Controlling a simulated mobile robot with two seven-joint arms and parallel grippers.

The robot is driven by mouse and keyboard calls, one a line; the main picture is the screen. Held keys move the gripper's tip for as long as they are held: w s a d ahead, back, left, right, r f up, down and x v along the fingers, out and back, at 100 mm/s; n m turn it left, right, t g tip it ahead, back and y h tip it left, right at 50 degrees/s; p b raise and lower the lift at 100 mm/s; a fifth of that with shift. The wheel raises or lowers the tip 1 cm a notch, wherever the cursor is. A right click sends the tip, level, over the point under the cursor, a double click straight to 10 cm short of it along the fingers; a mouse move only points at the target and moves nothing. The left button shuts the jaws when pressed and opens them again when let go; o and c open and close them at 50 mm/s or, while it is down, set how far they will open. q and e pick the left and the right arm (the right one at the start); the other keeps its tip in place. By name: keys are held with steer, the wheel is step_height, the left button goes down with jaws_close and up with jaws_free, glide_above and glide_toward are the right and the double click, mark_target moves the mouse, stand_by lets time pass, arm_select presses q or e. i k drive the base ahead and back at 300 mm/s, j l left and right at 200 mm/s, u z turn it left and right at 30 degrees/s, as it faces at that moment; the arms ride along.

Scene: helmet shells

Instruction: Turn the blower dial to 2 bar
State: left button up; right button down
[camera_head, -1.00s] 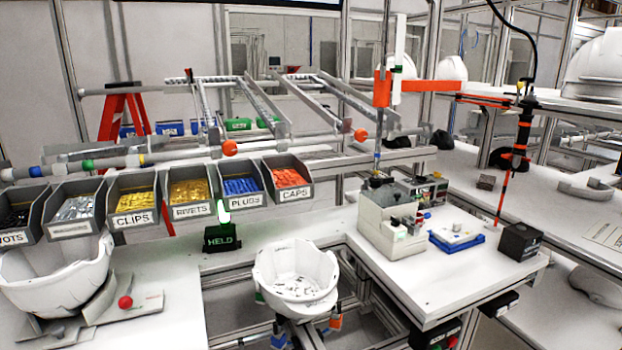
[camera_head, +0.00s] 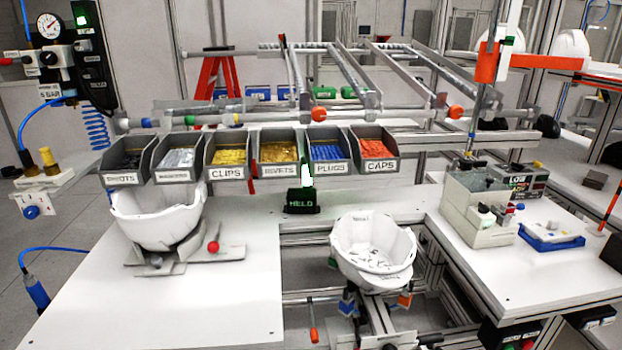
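At the upper left is a round white pressure gauge (camera_head: 49,26) with a needle; its reading is too small to tell. Below it is a black regulator body (camera_head: 58,57) with small labels. One label (camera_head: 50,89) below seems to show a bar value. A blue knob (camera_head: 32,212) sits on a pale block lower down, with yellow fittings (camera_head: 47,158) above. I cannot tell which of these is the blower dial. A blue hand tool (camera_head: 36,292), perhaps the blower, hangs on a blue hose at the lower left. Neither gripper is in view.
A white table (camera_head: 215,310) holds a helmet shell (camera_head: 155,218) on a stand. Another shell (camera_head: 373,245) sits in a fixture at centre. Labelled bins (camera_head: 230,172) line the back. A right-hand bench (camera_head: 500,285) carries a grey machine (camera_head: 475,210). Grey floor shows at left.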

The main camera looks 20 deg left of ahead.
mark_target(31, 212)
steer(key=u, duration=1.95)
